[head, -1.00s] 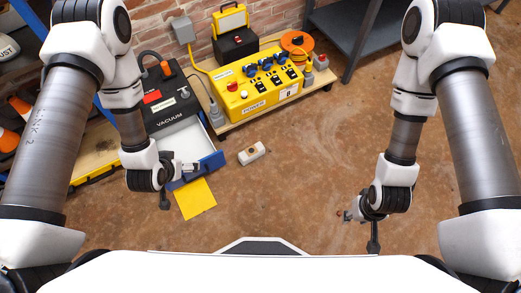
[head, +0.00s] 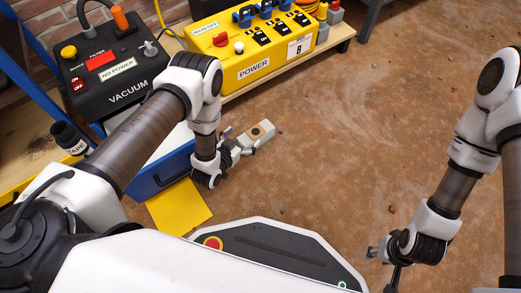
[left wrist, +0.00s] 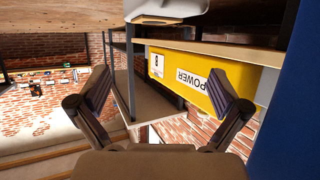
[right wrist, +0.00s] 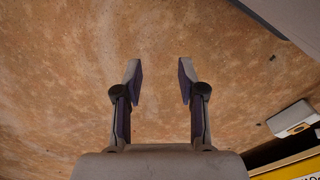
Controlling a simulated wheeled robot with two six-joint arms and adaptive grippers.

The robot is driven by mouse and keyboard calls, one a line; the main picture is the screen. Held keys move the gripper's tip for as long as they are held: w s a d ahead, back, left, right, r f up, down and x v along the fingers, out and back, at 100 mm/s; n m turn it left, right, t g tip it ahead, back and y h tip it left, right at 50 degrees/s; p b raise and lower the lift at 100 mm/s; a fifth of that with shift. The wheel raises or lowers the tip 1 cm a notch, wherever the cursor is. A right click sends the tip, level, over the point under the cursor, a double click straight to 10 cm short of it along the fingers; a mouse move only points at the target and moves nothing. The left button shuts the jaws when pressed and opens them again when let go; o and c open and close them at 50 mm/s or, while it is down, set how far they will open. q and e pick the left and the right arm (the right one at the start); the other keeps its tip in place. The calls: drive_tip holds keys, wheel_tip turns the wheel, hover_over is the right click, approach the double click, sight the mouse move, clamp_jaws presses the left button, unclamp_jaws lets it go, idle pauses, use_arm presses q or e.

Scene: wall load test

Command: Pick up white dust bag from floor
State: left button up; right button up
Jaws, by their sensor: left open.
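The white dust bag (head: 262,131), a small pale block with a brown round patch on top, lies on the floor right of the open vacuum drawer. It also shows upside down at the top of the left wrist view (left wrist: 165,8) and at the right of the right wrist view (right wrist: 291,119). My left gripper (head: 238,143) is low beside the bag's near-left end, fingers spread and empty; I cannot tell whether it touches. In its wrist view the fingers (left wrist: 167,92) are wide apart. My right gripper (head: 377,252) is open and empty over bare floor, away from the bag.
The black vacuum (head: 112,68) with its blue-fronted drawer (head: 160,170) stands left. A yellow power box (head: 250,50) sits on a low wooden platform behind. A yellow sheet (head: 180,207) lies by the drawer. Floor to the right is open.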

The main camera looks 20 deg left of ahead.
sight(254, 134)
use_arm(q)
drive_tip(key=f, duration=0.1)
drive_tip(key=f+b, duration=0.1)
drive_tip(key=f, duration=0.1)
drive_tip(key=shift+s+f, duration=0.15)
drive_tip(key=shift+s, duration=0.2)
drive_tip(key=b+x, duration=0.6)
drive_tip(key=x, duration=0.1)
drive_tip(key=shift+s+d+f, duration=0.2)
drive_tip(key=shift+d+f, duration=0.05)
drive_tip(key=shift+f, duration=0.1)
use_arm(e)
drive_tip(key=shift+t, duration=0.3)
drive_tip(key=f, duration=0.3)
drive_tip(key=w+f, duration=0.1)
drive_tip(key=f, duration=0.5)
drive_tip(key=shift+w+d, duration=0.1)
drive_tip(key=shift+w, duration=0.25)
use_arm(q)
drive_tip(key=shift+w+r, duration=0.1)
drive_tip(key=shift+w, duration=0.2)
use_arm(e)
drive_tip(key=shift+w, duration=0.1)
use_arm(q)
drive_tip(key=shift+r, duration=0.1)
use_arm(e)
drive_tip(key=shift+r, duration=0.15)
use_arm(q)
drive_tip(key=c, duration=1.2)
